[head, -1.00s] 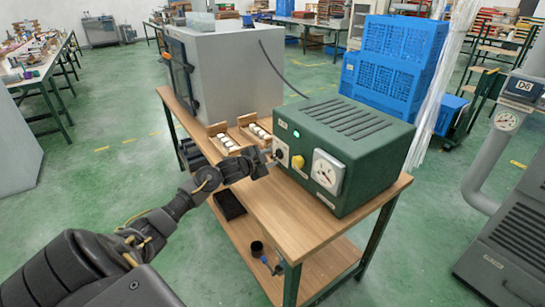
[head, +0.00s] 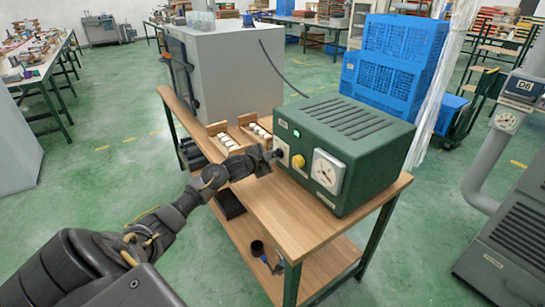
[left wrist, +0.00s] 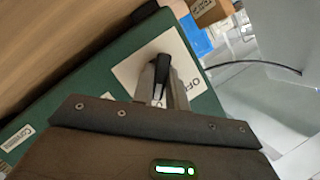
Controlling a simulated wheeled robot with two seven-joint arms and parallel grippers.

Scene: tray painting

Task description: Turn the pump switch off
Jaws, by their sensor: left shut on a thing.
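The green pump box (head: 350,140) stands on the wooden bench, with a lit green lamp, a yellow knob (head: 298,161) and a round gauge (head: 327,170) on its front. The black pump switch (left wrist: 161,80) sits on a white plate (left wrist: 130,77) marked OFF in the left wrist view. My left gripper (head: 275,156) is at the switch at the left end of the box front. Its jaws are shut on the switch, and the fingers partly hide it. My right gripper is not in view.
The wooden bench (head: 275,208) has wooden holders with white pieces (head: 222,137) left of the box and a large grey cabinet (head: 232,70) behind them. Blue crates (head: 390,65) stand behind the box. A grey machine with a pipe (head: 478,175) is at the right.

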